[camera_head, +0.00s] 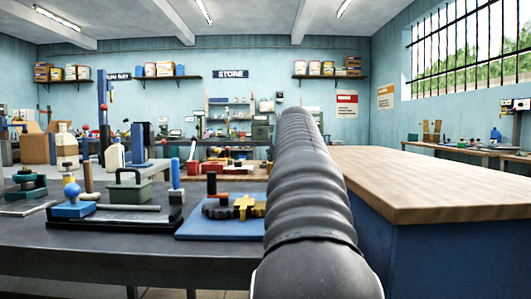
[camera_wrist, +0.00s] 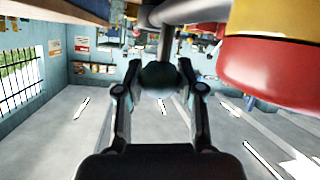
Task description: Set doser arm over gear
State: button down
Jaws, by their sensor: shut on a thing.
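In the wrist view, my gripper (camera_wrist: 160,72) has its two fingers on either side of a dark round knob (camera_wrist: 160,77) and is shut on it. A grey bent rod (camera_wrist: 166,40) shows right by the knob; I cannot tell for sure that these are parts of the doser arm. A large red and yellow body (camera_wrist: 275,70) fills the upper right. In the camera_head view, a dark toothed gear (camera_head: 218,210) lies on a blue mat (camera_head: 200,233), with a yellow cross-shaped piece (camera_head: 249,207) by it. My ribbed arm hides what is behind it, and my gripper is out of sight there.
A dark bench (camera_head: 130,247) holds a black tray (camera_head: 115,222), a blue ball-topped piece (camera_head: 73,208), a green handled box (camera_head: 130,192) and a blue upright peg (camera_head: 176,175). A wooden-topped counter (camera_head: 430,175) on the right is bare.

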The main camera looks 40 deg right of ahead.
dwell(0.5)
jog(key=c, duration=0.7)
grip_release()
jog(key=v, duration=1.2)
jog(key=shift+w+a, duration=0.1)
jog(key=shift+a, duration=0.05)
